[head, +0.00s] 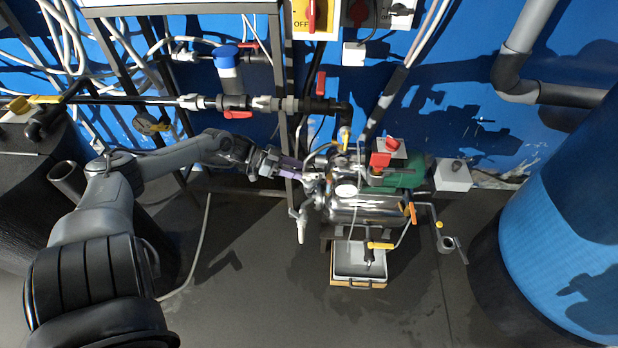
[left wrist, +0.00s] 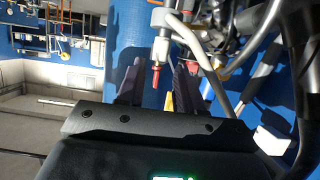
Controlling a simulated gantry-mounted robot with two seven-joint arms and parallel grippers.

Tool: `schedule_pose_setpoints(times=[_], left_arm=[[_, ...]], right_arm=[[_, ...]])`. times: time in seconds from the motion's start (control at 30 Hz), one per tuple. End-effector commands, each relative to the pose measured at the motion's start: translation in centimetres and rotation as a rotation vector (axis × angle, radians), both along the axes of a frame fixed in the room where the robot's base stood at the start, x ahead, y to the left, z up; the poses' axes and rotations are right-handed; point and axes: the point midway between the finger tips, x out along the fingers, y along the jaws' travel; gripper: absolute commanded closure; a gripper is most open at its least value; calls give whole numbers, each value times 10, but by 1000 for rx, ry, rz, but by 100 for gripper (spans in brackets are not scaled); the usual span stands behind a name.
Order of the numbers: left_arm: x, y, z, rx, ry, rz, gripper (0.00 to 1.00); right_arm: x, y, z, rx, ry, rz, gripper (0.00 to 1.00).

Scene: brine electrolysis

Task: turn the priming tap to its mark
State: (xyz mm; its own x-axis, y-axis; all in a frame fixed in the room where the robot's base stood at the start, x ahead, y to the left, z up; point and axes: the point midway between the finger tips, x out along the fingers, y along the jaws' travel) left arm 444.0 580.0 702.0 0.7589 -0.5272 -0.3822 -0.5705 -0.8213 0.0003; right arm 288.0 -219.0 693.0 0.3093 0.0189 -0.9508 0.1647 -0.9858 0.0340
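My left gripper (head: 306,178) reaches in from the left, at the left end of the shiny steel pump tank (head: 358,207). In the left wrist view the two dark fingers of this gripper (left wrist: 160,78) stand apart. A metal fitting with a red tip (left wrist: 156,75) shows in the gap between them; I cannot tell whether they touch it. Several small levers sit around the pump, including a yellow one (head: 346,134), an orange one (head: 411,213) and a lower yellow one (head: 380,245). I cannot tell which is the priming tap, and no mark is readable. My right gripper is not in view.
A pipe with red-handled valves (head: 235,103) runs above the pump. A white tray (head: 359,263) lies below it. A red button box (head: 390,147) stands behind. A large blue tank (head: 565,235) is at right. Open floor (head: 240,270) lies at lower left.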

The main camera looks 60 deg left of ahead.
Motion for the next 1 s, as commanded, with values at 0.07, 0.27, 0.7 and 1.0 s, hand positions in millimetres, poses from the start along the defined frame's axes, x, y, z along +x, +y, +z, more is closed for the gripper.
schedule_pose_setpoints(times=[0.07, 0.27, 0.7, 1.0], left_arm=[[11, -7, -9, 0, -4, -1, 64], [30, -20, -17, -1, -3, 0, 64], [40, -28, -20, 0, 0, 0, 64], [40, -27, -20, 0, 0, 0, 98]], right_arm=[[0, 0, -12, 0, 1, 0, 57], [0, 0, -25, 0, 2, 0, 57], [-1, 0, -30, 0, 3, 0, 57], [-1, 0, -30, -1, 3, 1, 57]])
